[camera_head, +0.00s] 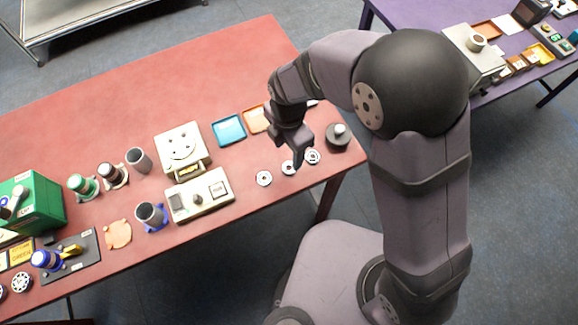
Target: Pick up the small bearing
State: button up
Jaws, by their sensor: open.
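Several round, ring-shaped bearings lie in a short row near the front edge of the red table: a left one (264,178), a middle one (287,169) and a right one (313,157). They look close in size, so I cannot tell which is the small bearing. My gripper (298,161) points down with its jaws open, over or beside the middle and right bearings. It partly hides the middle one. I cannot tell its height above the table, and nothing shows held in it.
A dark round base with a pale knob (338,135) stands right of the row. A blue tray (229,130) and an orange tray (257,118) lie behind. A beige device with a screen (201,196) is to the left. The table edge (330,178) is close in front.

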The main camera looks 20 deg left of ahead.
aim_at(289, 167)
jog(key=shift+n, duration=0.3)
jog(key=shift+f+p, duration=0.3)
jog(key=shift+f, duration=0.8)
jog(key=shift+s+d+f+p, duration=0.1)
jog(key=shift+d+f+p, duration=0.05)
jog(key=shift+f+p, duration=0.9)
jog(key=shift+f, duration=1.5)
jog(key=c, duration=1.2)
